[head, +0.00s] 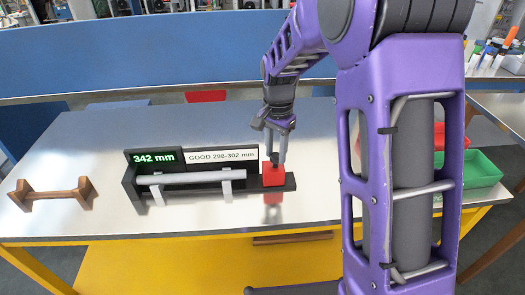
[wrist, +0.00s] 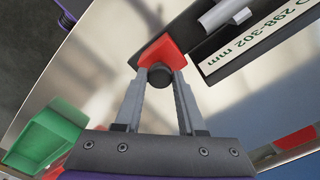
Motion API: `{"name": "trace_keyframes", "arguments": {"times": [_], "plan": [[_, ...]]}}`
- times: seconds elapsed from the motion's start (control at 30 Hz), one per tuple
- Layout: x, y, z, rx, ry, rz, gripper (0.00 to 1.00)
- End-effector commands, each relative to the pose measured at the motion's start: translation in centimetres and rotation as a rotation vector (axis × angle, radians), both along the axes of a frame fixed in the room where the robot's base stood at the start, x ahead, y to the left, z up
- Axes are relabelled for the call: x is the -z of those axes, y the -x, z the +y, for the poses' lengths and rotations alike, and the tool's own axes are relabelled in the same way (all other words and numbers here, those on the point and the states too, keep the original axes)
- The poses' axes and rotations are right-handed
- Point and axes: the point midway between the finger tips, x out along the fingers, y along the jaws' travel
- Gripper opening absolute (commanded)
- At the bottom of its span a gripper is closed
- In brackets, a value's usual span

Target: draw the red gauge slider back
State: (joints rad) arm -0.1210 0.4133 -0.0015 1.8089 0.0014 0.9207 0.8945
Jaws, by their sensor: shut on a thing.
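The red gauge slider (head: 273,174) sits at the right end of the black gauge base (head: 131,188) on the table. It has a black round knob on top, which shows in the wrist view (wrist: 160,76). My gripper (head: 275,155) points down at the slider, with its fingers on both sides of the knob and shut on it. The gauge display (head: 154,158) reads 342 mm, and the label (head: 220,155) beside it says GOOD 298-302 mm. A grey rod (head: 190,177) lies on white supports left of the slider, with a gap between them.
A wooden stand (head: 50,194) lies at the left of the table (head: 90,150). A green bin (head: 482,169) and a red bin (head: 455,136) are at the right, partly behind my arm. The table left of the gauge is mostly clear.

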Motion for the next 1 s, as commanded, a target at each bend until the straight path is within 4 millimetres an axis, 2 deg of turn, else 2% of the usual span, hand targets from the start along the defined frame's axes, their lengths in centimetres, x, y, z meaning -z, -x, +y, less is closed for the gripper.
{"name": "trace_keyframes", "arguments": {"times": [0.3,0.33,0.4,0.77,0.87,1.0], "plan": [[-0.1,-0.1,-0.7,0.003,0.004,-0.003,0.00],[-0.1,-0.1,-0.7,0.003,0.004,-0.003,0.43],[-0.1,-0.1,-0.7,0.003,0.005,-0.002,0.52],[-0.2,0.0,-0.5,0.001,0.001,-0.001,0.52],[-1.1,-0.1,-0.4,0.001,0.001,-0.005,0.52],[-3.6,-0.1,-0.5,0.001,0.001,-0.006,0.52]]}}
